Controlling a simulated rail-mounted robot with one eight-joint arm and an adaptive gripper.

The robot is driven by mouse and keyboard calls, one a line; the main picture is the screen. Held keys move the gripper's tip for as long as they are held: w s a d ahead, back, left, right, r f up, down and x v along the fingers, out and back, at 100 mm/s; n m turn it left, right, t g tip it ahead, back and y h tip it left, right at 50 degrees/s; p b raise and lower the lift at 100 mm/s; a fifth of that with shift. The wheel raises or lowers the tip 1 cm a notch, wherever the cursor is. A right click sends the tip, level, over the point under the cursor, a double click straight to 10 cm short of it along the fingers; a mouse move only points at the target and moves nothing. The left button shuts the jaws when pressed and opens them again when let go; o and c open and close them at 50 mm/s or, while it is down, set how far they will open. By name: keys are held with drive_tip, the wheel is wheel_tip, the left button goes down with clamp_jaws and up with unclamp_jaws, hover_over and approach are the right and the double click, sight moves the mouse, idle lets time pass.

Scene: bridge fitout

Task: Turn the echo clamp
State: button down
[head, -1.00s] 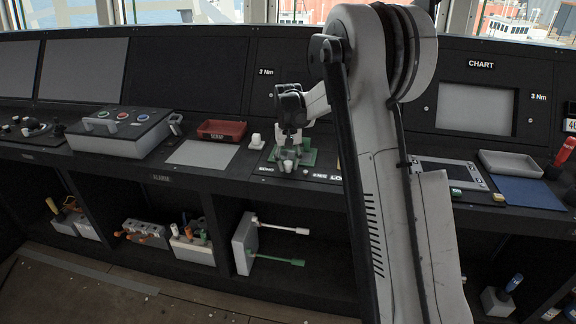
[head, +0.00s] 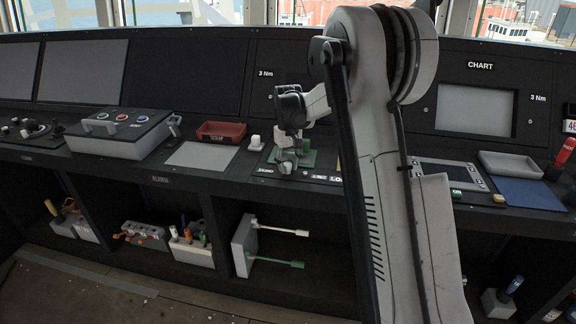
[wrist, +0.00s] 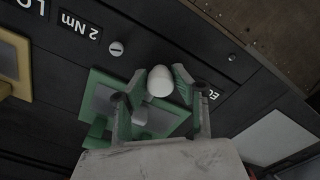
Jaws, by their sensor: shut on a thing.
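The echo clamp shows as a green base plate (wrist: 100,88) on the console in the wrist view, with a pale rounded knob (wrist: 160,82) above it. My gripper (wrist: 158,88) is shut on this knob, with one finger on each side. The fingers and palm hide part of the plate and whatever is under the knob. In the head view the green plate (head: 309,158) shows beside my gripper (head: 286,163), low over the console. A partly hidden label starting "EC" (wrist: 214,95) lies beside the plate.
In the wrist view, a "2 Nm" label (wrist: 80,24), a slotted screw (wrist: 116,48) and a yellow plate (wrist: 14,64) are close by. In the head view, a white knob (head: 256,142) and a red tray (head: 221,132) stand left of my gripper. My arm hides console to the right.

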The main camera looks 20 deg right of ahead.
sight(288, 165)
drive_tip(key=c, duration=1.4)
unclamp_jaws()
drive_tip(key=shift+f, duration=0.1)
wheel_tip(288, 165, up, 12)
drive_tip(key=shift+r, duration=0.1)
drive_tip(key=shift+s, duration=0.1)
